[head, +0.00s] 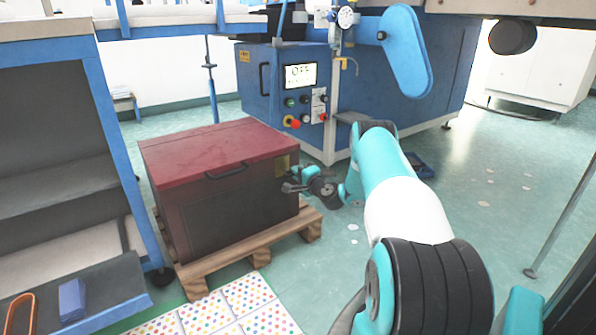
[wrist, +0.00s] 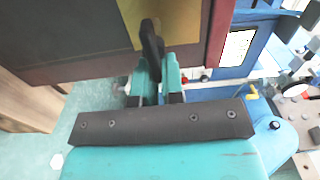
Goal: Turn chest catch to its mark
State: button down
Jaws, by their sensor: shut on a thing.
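The chest (head: 225,190) is a dark box with a red lid, standing on a wooden pallet. Its catch (wrist: 151,42) is a dark upright tab in front of a yellow plate (wrist: 180,22) on the chest, seen in the wrist view. The plate also shows in the head view (head: 282,166). My gripper (wrist: 158,75) is shut on the catch, its teal fingers on either side of the tab's lower end. In the head view my gripper (head: 290,187) is at the chest's right front corner. I cannot make out the mark.
The pallet (head: 250,247) sticks out below the chest. A blue machine cabinet (head: 290,90) with a lit panel stands behind. A blue-framed shelf (head: 60,150) is close on the left. Dotted sheets (head: 225,308) lie in front, and the floor at right is mostly clear.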

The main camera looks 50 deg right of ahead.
jog(key=shift+w+a+f, duration=0.15)
jog(key=shift+a+f, duration=0.15)
jog(key=shift+a, duration=0.2)
jog(key=c, duration=1.1)
grip_release()
jog(key=shift+w, duration=0.1)
jog(key=shift+c, duration=0.2)
jog(key=shift+d+r, duration=0.15)
jog(key=shift+d, duration=0.1)
jog(key=shift+p+v, duration=8.9)
jog(key=shift+p, duration=3.55)
